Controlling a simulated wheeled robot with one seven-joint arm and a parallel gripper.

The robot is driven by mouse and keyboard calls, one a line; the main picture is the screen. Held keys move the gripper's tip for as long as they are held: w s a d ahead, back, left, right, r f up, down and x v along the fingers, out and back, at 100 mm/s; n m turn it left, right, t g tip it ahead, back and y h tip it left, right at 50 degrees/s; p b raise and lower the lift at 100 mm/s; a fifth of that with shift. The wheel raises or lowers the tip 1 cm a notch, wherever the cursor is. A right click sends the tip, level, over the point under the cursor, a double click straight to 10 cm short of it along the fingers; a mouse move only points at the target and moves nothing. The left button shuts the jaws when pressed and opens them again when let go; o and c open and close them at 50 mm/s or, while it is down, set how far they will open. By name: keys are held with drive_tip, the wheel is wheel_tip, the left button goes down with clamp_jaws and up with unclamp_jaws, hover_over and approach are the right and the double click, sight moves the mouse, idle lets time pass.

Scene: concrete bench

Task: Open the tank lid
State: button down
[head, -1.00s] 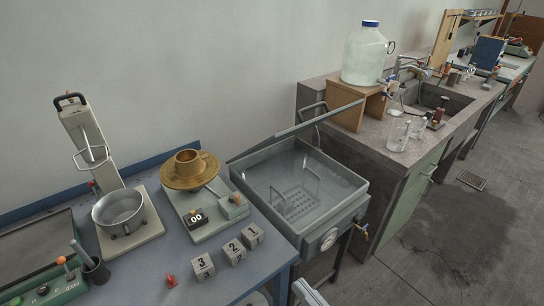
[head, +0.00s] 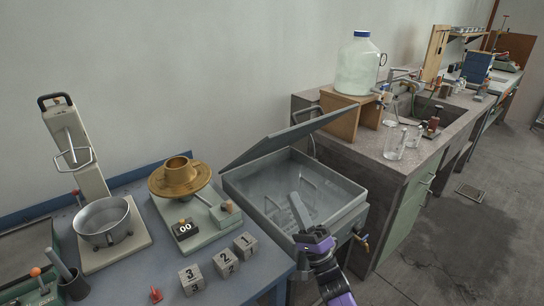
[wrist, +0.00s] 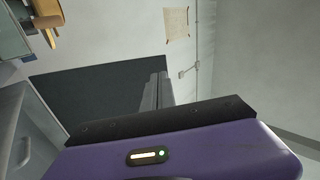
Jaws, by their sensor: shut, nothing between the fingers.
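The tank (head: 352,212) is a grey rectangular basin standing at the right end of the blue bench. Its lid (head: 285,139) stands raised at a slant along the back of the tank, and its flat grey face shows. My gripper (head: 296,200) is shut and empty, over the front part of the tank in the head view, in front of the lid. In the wrist view the shut fingers (wrist: 158,88) point toward a dark flat panel (wrist: 95,95), which looks like the lid. I cannot tell whether they touch it.
A brass bowl-like part (head: 180,176) on a pale base, a metal pan (head: 105,217) and numbered blocks (head: 226,262) stand on the bench to the left. A large bottle (head: 361,65) on a wooden stand (head: 342,112) is behind the tank to the right. A brass tap (head: 361,241) juts from the tank's front.

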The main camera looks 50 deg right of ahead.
drive_tip(key=p, duration=0.4)
approach(267, 141)
drive_tip(key=shift+y, duration=0.4)
drive_tip(key=x, duration=0.7)
drive_tip(key=shift+s, duration=0.1)
